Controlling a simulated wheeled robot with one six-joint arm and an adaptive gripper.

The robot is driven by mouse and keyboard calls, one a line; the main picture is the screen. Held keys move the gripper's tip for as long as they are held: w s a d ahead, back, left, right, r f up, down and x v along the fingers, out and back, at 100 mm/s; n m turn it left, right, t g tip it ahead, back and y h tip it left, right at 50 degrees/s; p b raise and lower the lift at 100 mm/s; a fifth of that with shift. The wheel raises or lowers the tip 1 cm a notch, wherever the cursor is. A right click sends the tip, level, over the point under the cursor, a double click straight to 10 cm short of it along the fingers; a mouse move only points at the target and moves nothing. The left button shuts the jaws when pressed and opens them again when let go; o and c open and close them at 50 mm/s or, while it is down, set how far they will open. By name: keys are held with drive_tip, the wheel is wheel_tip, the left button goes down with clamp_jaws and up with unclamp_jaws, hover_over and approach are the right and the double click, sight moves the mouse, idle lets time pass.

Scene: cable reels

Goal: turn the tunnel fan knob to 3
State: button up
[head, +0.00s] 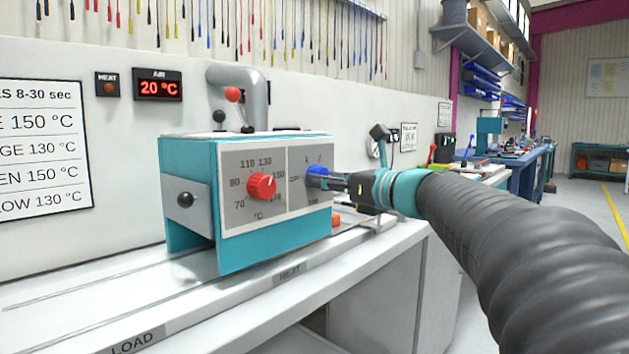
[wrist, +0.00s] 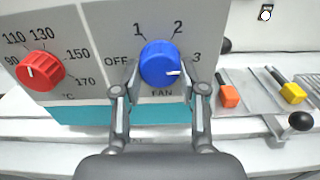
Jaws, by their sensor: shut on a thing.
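The blue fan knob (wrist: 160,64) is on the grey panel of a teal and white box, with OFF, 1, 2 and 3 printed around it. Its white pointer mark points right and slightly down, on the side of the 3 and a little below that numeral. My gripper (wrist: 161,82) is shut on the knob, one finger on each side. In the head view the knob (head: 317,172) is partly hidden by my gripper (head: 326,182), which reaches in from the right.
A red temperature knob (head: 262,186) sits left of the fan knob, and it also shows in the wrist view (wrist: 40,71). A black ball handle (head: 185,199) is on the box's left side. Orange (wrist: 229,96) and yellow (wrist: 292,92) handles and a black ball (wrist: 301,121) stand at right.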

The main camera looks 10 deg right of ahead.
drive_tip(key=o, duration=1.1)
drive_tip(key=shift+a, duration=0.1)
drive_tip(key=shift+o, duration=0.2)
drive_tip(key=v, duration=1.2)
